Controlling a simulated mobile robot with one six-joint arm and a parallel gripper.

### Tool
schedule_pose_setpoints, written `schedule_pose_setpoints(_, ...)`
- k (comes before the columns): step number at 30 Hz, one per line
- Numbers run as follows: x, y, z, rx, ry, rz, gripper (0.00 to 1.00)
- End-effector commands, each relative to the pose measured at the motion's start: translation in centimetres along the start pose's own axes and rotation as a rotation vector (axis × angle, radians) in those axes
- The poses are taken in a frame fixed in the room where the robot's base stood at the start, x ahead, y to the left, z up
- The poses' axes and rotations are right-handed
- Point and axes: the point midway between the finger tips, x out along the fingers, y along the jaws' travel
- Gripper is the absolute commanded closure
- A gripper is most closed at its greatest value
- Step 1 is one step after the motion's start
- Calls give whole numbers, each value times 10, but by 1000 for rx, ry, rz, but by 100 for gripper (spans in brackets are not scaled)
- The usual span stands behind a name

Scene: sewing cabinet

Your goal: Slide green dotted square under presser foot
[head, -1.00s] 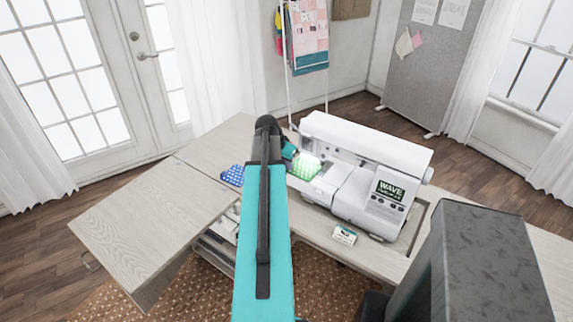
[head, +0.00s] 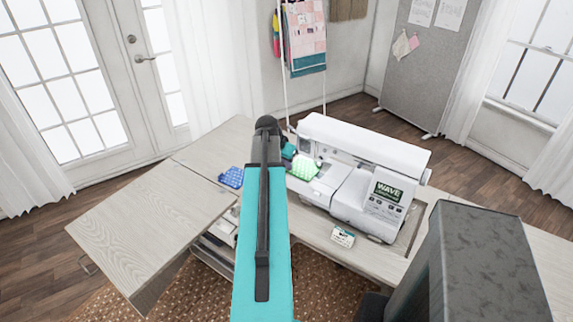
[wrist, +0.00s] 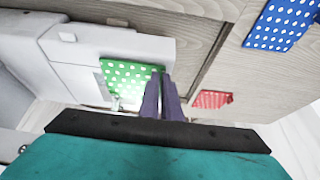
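The green dotted square (head: 303,169) lies at the left end of the white sewing machine (head: 365,150), on its bed. In the wrist view the green square (wrist: 122,76) lies partly on the pale machine bed, with small metal parts near its lower left edge. I cannot clearly make out the presser foot. My gripper (wrist: 160,80) has its two dark fingers close together at the right edge of the green square, and that edge runs between the tips. It looks shut on the square.
A blue dotted square (head: 231,177) lies on the table left of my arm. A red dotted square (wrist: 212,98) shows in the wrist view. A small labelled box (head: 343,237) sits in front of the machine. The left table leaf (head: 150,215) is clear.

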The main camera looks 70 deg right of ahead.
Motion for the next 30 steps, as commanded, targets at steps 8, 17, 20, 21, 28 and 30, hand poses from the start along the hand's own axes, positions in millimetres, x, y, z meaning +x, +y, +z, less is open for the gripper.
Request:
schedule_pose_setpoints(8,3,0,-6,0,0,0,100)
schedule_pose_setpoints(17,5,0,-10,0,0,0,100)
schedule_pose_setpoints(20,5,0,-10,0,0,0,100)
schedule_pose_setpoints(21,5,0,-10,0,0,0,100)
schedule_pose_setpoints(28,6,0,-10,0,0,0,100)
schedule_pose_setpoints(30,6,0,-10,0,0,0,100)
